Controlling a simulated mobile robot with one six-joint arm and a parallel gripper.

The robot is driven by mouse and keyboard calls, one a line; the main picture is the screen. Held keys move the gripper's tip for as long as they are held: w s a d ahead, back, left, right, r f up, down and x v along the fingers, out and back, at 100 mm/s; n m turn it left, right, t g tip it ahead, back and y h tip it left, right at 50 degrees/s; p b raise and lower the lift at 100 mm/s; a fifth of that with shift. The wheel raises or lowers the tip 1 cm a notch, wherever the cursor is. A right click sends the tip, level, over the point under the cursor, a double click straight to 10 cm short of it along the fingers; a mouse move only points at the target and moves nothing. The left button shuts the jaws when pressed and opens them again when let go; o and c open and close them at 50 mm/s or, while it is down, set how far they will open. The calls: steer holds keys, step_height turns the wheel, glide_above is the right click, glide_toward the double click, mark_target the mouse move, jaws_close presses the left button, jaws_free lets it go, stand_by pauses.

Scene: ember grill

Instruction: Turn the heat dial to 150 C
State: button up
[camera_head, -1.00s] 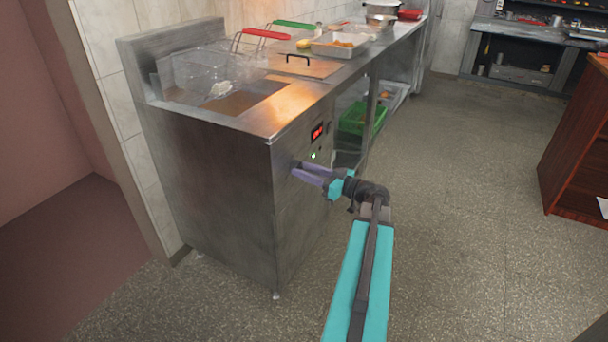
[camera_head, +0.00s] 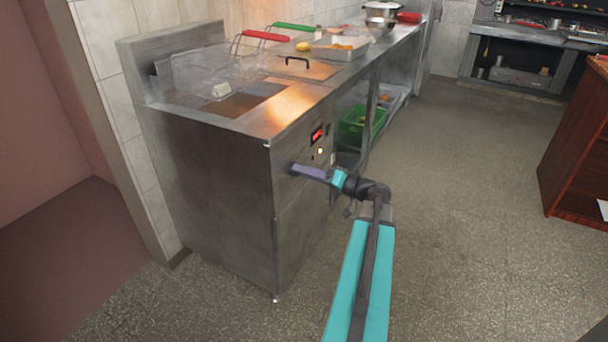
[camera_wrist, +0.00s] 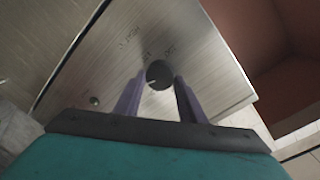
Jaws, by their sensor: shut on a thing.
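In the head view my gripper (camera_head: 296,169) reaches the fryer front and hides the dial. A small amber light (camera_head: 320,151) glows below the display.
The fryer's open basin (camera_head: 240,103) holds a wire basket with a pale piece in it. A green crate (camera_head: 352,123) sits under the counter. The floor to the right is clear.

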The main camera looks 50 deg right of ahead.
steer(key=shift+a+m+p, duration=0.1)
steer(key=shift+m+p, duration=0.3)
steer(key=shift+m, duration=0.7)
steer(key=o, duration=1)
steer(key=shift+w, duration=0.1)
steer(key=shift+o, duration=0.2)
steer(key=v, duration=1.3)
steer(key=shift+s, duration=0.4)
